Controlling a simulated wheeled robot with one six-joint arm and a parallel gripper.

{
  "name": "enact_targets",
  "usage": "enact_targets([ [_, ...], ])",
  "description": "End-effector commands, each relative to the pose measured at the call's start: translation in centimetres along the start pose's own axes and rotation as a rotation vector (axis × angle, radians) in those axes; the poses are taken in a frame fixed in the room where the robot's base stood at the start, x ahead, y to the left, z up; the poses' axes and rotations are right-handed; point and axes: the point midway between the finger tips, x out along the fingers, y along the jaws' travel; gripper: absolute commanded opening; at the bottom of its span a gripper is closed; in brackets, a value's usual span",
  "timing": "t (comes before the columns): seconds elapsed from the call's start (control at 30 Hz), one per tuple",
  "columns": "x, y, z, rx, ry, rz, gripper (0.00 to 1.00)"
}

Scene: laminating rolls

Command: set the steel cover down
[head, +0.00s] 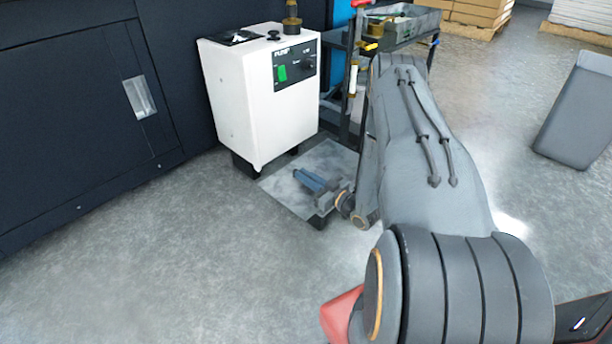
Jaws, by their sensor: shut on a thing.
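The steel cover (285,196) is a flat, light grey plate low over the floor, in front of the white machine. Blue bar-like parts (310,181) lie across its middle; I cannot tell if they are its handle. My gripper (323,212) is at the cover's front right corner, beyond my bent arm, and is shut on the cover. The fingers are small and dark here, and the arm hides part of the cover's right side. I cannot tell whether the plate touches the floor or hangs just above it.
A white machine (255,95) on dark feet stands just behind the cover. A dark cabinet (75,110) runs along the left. A cart (400,25) with a tray stands behind my arm. The floor at front left is clear.

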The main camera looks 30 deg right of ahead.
Motion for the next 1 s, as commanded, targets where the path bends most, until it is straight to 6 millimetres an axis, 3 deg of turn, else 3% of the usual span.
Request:
enact_targets([
  [0.87, 0.1, 0.0, 1.1, -0.002, 0.002, 0.000, 0.00],
  [0.9, 0.1, 0.0, 1.0, -0.002, 0.002, 0.000, 0.14],
  [1.0, 0.0, 0.0, 1.0, -0.001, 0.001, 0.000, 0.31],
])
